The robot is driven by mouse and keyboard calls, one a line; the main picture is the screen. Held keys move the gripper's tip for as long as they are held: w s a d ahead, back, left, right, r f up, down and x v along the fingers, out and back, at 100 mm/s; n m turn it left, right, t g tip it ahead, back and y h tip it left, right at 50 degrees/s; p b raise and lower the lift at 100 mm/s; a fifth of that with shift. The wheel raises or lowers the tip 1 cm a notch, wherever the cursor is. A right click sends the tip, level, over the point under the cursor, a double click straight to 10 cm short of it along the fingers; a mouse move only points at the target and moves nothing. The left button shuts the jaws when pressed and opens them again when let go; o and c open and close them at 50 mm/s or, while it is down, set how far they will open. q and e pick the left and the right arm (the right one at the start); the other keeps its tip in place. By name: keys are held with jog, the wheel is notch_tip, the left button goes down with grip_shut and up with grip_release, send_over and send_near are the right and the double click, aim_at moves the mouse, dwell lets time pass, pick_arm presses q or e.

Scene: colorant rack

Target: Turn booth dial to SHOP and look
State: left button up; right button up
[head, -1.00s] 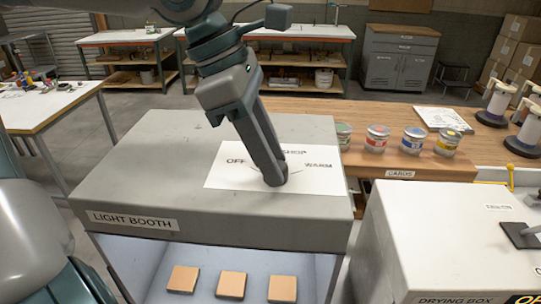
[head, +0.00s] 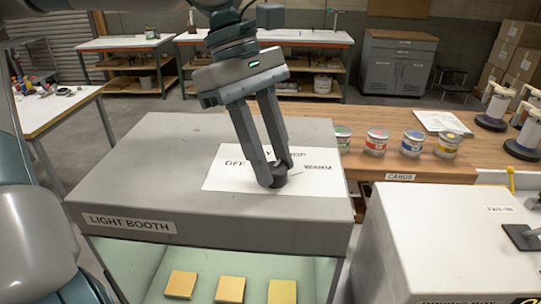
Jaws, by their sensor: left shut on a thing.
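The light booth (head: 112,165) is a grey box with a "LIGHT BOOTH" label on its front edge. On its top lies a white dial plate (head: 222,182) printed OFF, a partly covered word ending in "OP", and WARM. My left gripper (head: 277,176) reaches down from above, its two fingers shut on the dark round dial (head: 279,182). The fingers hide part of the dial and the SHOP word, so I cannot read where the dial points. Inside the booth, three tan cards (head: 230,289) lie in a row under greenish light. My right gripper is not in view.
A grey drying box (head: 440,220) with a handle stands to the right. Behind it, several paint cans (head: 412,143) stand on the wooden bench (head: 370,120). A table (head: 60,110) is at the left. The booth top is clear left of the plate.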

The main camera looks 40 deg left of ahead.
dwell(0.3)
pick_arm(q)
jog(key=o, duration=1)
jog(key=shift+r, duration=0.15)
jog(key=shift+w+a+r, duration=0.1)
jog(key=shift+a+r, duration=0.2)
jog(key=shift+r, duration=0.25)
jog(key=b+v, duration=0.2)
jog(key=v, duration=1.4)
jog(key=shift+d+b, duration=0.1)
jog(key=shift+b, duration=0.3)
